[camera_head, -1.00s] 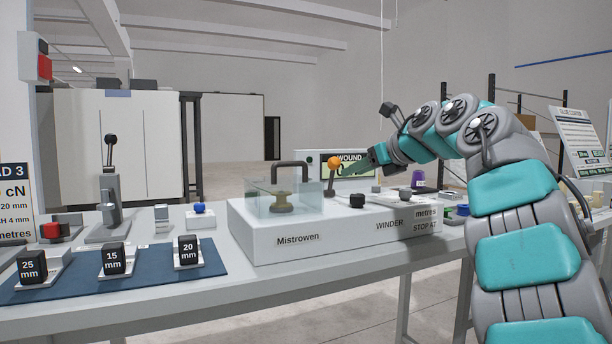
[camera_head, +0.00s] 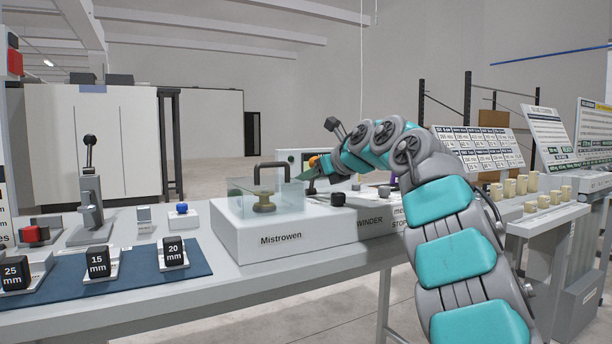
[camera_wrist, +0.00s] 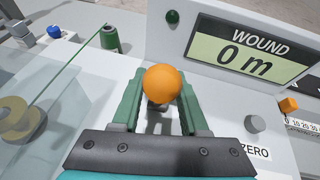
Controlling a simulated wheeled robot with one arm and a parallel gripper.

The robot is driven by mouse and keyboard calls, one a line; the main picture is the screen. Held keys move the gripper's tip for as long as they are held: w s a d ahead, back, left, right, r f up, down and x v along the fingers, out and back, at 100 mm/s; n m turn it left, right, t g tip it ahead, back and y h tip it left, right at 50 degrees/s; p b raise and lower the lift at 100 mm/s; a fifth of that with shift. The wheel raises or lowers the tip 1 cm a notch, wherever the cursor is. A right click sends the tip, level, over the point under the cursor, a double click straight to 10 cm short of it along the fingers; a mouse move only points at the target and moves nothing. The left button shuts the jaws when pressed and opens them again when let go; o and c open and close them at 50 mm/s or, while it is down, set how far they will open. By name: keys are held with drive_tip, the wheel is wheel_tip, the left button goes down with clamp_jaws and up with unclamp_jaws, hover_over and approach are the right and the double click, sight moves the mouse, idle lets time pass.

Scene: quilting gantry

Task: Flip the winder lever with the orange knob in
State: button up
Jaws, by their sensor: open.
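The orange knob (camera_head: 314,161) tops the winder lever on the white winder housing (camera_head: 290,236), to the right of the clear cover. In the head view my gripper (camera_head: 311,172) is at the knob and partly hides it and its stem. In the wrist view the orange knob (camera_wrist: 163,84) sits between the two green fingers of my gripper (camera_wrist: 161,100), which stand apart on either side of it. A short dark piece of the lever shows below the knob. I cannot tell whether either finger touches it.
A display (camera_wrist: 243,52) behind the knob reads "WOUND 0 m". A clear cover (camera_head: 232,194) over a brass spool stands left of the lever. A black knob (camera_head: 338,199) and a grey button (camera_wrist: 255,124) are close by. A green thread runs to a dark green post (camera_wrist: 110,38).

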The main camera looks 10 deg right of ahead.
drive_tip(key=shift+w+a+f, duration=0.15)
drive_tip(key=shift+w+a, duration=0.1)
drive_tip(key=shift+w, duration=0.2)
clamp_jaws()
idle(1.2)
